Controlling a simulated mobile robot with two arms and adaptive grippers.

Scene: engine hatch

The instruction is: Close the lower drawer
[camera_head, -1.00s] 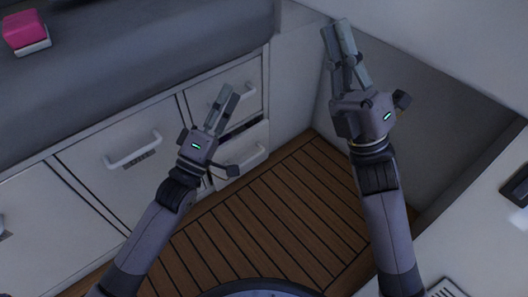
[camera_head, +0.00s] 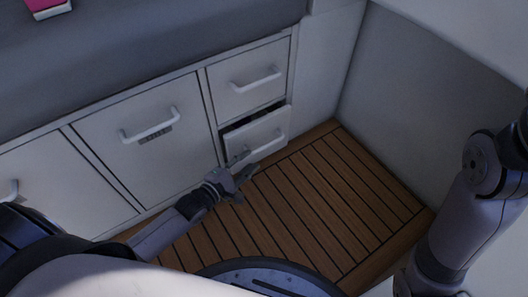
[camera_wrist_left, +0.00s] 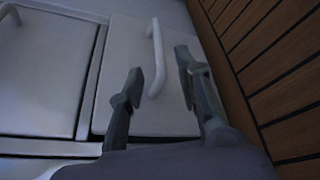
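The lower drawer (camera_head: 273,134) is a white front low in the cabinet's right column in the head view. It stands partly open, with a dark gap along its top edge. My left gripper (camera_head: 247,166) is low in front of it, near the floor. In the left wrist view, a white drawer front (camera_wrist_left: 125,50) with a bar handle (camera_wrist_left: 154,62) lies ahead. My left gripper (camera_wrist_left: 160,68) is open there, fingers apart on either side of the handle in the picture; whether they touch it I cannot tell. My right gripper is out of view; only my right arm shows.
The upper drawer (camera_head: 240,97) above is shut. A larger cabinet front (camera_head: 115,145) with a handle is to the left. A pink and white object (camera_head: 48,8) lies on the grey top. The slatted wooden floor (camera_head: 330,200) is clear, bounded by a pale wall (camera_head: 430,120) on the right.

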